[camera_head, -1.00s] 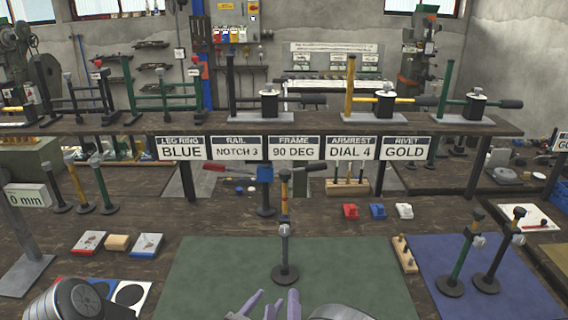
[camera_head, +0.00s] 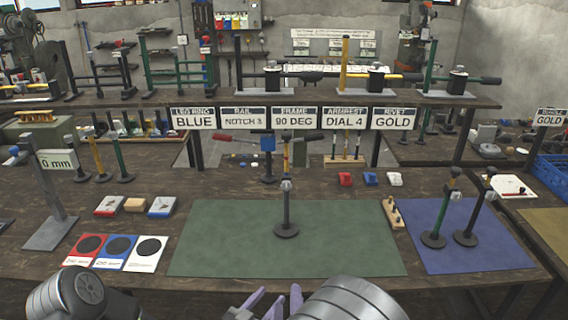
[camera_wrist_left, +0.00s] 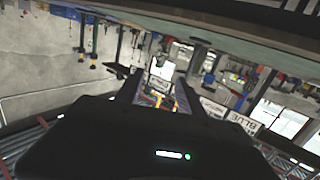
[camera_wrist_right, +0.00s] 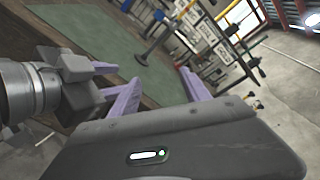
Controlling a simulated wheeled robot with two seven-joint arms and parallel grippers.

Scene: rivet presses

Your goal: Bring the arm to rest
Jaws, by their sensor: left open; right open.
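My right gripper (camera_head: 272,304) is at the bottom middle of the head view, in front of the table's near edge. Its purple fingers are apart with nothing between them; they also show in the right wrist view (camera_wrist_right: 158,94). My left gripper is outside the head view, where only part of my left arm shows at the bottom left. In the left wrist view my left gripper (camera_wrist_left: 160,92) has its dark fingers apart and empty. A post with a round base (camera_head: 287,212) stands upright on the green mat (camera_head: 215,245), apart from both grippers.
A blue mat (camera_head: 490,255) with two posts lies on the right. Red, blue and white cards (camera_head: 118,247) with black discs lie front left, near a gauge stand (camera_head: 52,215) labelled 0 mm. A sign row (camera_head: 293,118) hangs under the shelf. The green mat's front is clear.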

